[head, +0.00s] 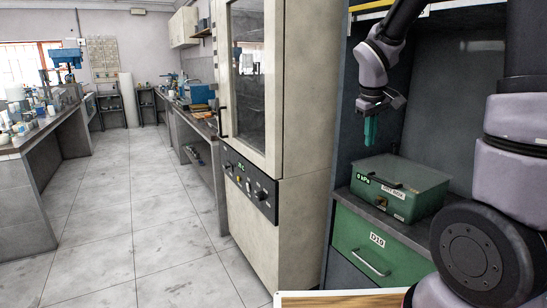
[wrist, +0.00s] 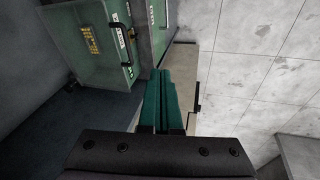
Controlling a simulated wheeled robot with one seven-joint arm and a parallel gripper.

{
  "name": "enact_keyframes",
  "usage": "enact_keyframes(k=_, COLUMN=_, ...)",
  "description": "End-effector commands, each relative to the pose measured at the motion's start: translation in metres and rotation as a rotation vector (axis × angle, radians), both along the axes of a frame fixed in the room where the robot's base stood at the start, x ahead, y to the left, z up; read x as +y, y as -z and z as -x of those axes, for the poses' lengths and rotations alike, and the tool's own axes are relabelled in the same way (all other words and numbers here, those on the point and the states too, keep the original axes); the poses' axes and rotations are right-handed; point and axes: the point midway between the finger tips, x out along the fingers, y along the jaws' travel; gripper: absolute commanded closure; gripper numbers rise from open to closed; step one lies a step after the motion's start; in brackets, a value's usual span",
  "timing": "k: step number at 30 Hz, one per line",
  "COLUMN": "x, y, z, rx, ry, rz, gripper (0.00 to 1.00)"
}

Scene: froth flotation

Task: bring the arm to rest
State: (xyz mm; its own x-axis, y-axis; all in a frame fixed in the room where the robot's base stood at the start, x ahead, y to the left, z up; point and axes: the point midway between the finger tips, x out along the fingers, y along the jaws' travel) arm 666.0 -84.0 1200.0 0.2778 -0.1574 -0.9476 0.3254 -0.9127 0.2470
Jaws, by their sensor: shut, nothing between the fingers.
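My gripper (head: 369,131) hangs at the end of my arm in the head view, with its green fingers pointing down. It is above and to the left of a green box, apart from it. In the wrist view my gripper (wrist: 165,75) shows its green fingers pressed together with nothing between them. My arm comes down from the upper right of the head view.
The green box (head: 428,203) with a handle and labels sits on a shelf above the green drawer (head: 360,262) marked D10. A tall cream cabinet (head: 302,120) with a glass door stands left of my gripper. The tiled floor (head: 140,215) further left is clear.

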Motion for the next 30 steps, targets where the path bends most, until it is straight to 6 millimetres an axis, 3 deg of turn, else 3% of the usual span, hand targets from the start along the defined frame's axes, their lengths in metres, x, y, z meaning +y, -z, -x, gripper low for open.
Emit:
enact_keyframes(k=1, x=-0.003, y=-0.020, z=0.017, rx=-0.036, ry=0.062, rz=-0.054, gripper=1.00)
enact_keyframes(k=6, x=-0.001, y=-0.067, z=0.071, rx=-0.126, ry=0.250, rz=-0.231, gripper=1.00)
enact_keyframes(k=15, x=0.015, y=-0.117, z=0.163, rx=-0.261, ry=0.508, rz=-0.519, gripper=1.00)
enact_keyframes(k=21, x=0.024, y=-0.126, z=0.193, rx=-0.303, ry=0.583, rz=-0.618, gripper=1.00)
enact_keyframes(k=30, x=0.026, y=-0.127, z=0.197, rx=-0.308, ry=0.595, rz=-0.633, gripper=1.00)
